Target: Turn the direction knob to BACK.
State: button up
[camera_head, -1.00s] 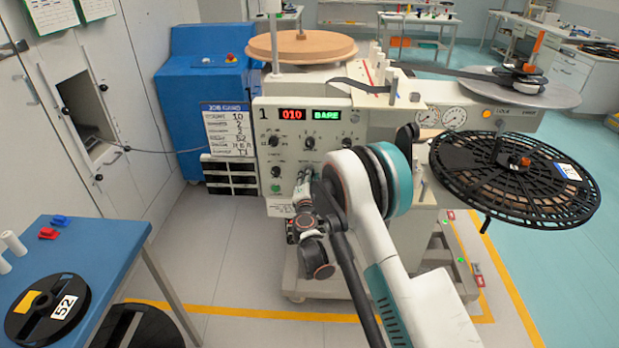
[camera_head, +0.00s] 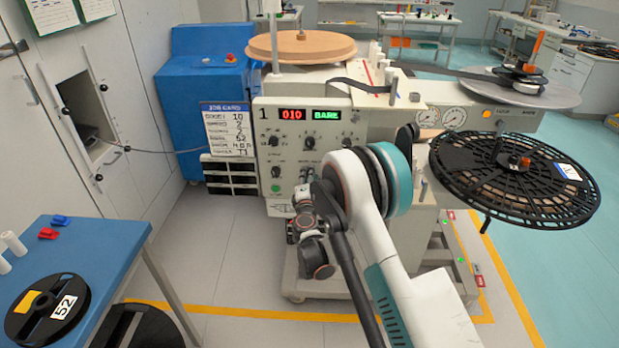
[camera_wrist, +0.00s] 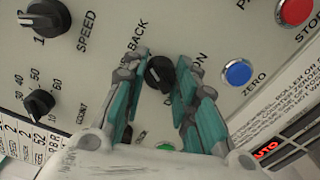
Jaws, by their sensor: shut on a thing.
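The black direction knob (camera_wrist: 160,74) is on the machine's pale panel in the wrist view, between the teal fingers of my gripper (camera_wrist: 160,80). The fingers are shut on it, one on each side. The word BACK (camera_wrist: 135,40) is printed at the knob's upper left. A label ending in ON shows to its right, partly covered by a finger. I cannot clearly tell where the knob's pointer aims. In the head view my gripper (camera_head: 305,188) is at the lower part of the control panel (camera_head: 325,158), and my wrist hides the knob there.
A black speed knob (camera_wrist: 46,19), a smaller dial (camera_wrist: 39,103), a blue ZERO button (camera_wrist: 237,72) and a red STOP button (camera_wrist: 297,10) surround my fingers. A job card (camera_head: 228,128) stands left of the panel. A blue table (camera_head: 125,236) is at the left.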

jog(key=o, duration=1.1)
jog(key=s, duration=0.7)
jog(key=shift+s, duration=0.25)
